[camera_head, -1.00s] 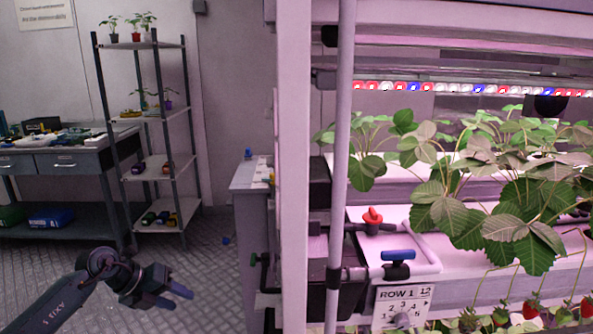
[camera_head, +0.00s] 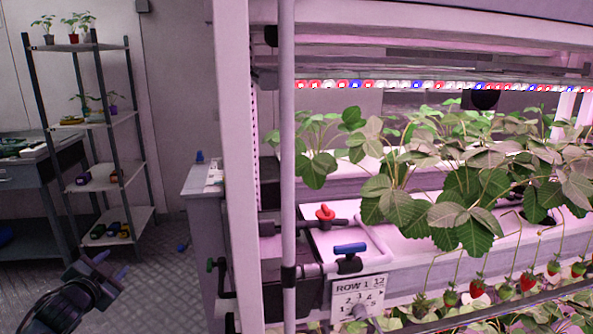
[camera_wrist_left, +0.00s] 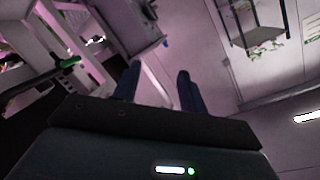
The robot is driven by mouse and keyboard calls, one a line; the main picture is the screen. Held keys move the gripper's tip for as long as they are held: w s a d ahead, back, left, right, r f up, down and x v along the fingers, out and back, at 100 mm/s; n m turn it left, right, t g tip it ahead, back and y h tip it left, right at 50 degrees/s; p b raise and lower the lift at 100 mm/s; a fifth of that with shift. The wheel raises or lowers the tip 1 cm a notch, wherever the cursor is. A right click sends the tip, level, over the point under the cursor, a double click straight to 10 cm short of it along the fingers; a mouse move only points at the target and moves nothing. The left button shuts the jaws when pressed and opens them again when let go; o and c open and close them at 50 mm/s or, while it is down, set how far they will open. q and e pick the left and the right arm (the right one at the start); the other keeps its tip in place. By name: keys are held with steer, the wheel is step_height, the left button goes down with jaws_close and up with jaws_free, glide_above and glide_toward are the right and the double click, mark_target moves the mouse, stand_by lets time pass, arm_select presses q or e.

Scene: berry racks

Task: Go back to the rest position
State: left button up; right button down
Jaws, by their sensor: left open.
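My left gripper (camera_head: 113,265) is at the lower left in the head view, in open space in front of the metal shelf and left of the berry rack. Its two blue fingers also show in the left wrist view (camera_wrist_left: 157,82), apart with nothing between them. It is open and empty and touches nothing. My right gripper does not show in either view.
The berry rack's white post (camera_head: 237,170) stands close right of my left arm, with a red-handled valve (camera_head: 325,212), a blue-handled valve (camera_head: 350,249) and hanging strawberries (camera_head: 476,288). A metal shelf (camera_head: 98,126) and a workbench (camera_head: 32,165) stand at left.

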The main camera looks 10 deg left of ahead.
arm_select(q)
steer(key=s+d+f+g+h, duration=0.1)
steer(key=s+d+f+h, duration=0.1)
steer(key=s+d+f, duration=0.35)
steer(key=s+d+f+g+h, duration=0.1)
steer(key=s+d+f+h, duration=0.15)
steer(key=d+f, duration=0.5)
steer(key=s+d+f+h, duration=0.1)
steer(key=s+d+f, duration=0.3)
steer(key=d, duration=0.5)
steer(key=s+d+r+n+g+h+p, duration=0.1)
steer(key=s+d+n+g+h+p, duration=0.1)
steer(key=s+d, duration=1.2)
steer(key=shift+s+d+n+p, duration=0.45)
steer(key=shift+n+p, duration=0.25)
steer(key=shift+p, duration=0.55)
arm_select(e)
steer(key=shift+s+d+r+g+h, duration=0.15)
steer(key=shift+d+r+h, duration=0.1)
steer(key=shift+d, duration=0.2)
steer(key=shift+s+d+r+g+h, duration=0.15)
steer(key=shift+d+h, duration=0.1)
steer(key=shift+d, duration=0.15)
arm_select(q)
steer(key=shift+r, duration=0.1)
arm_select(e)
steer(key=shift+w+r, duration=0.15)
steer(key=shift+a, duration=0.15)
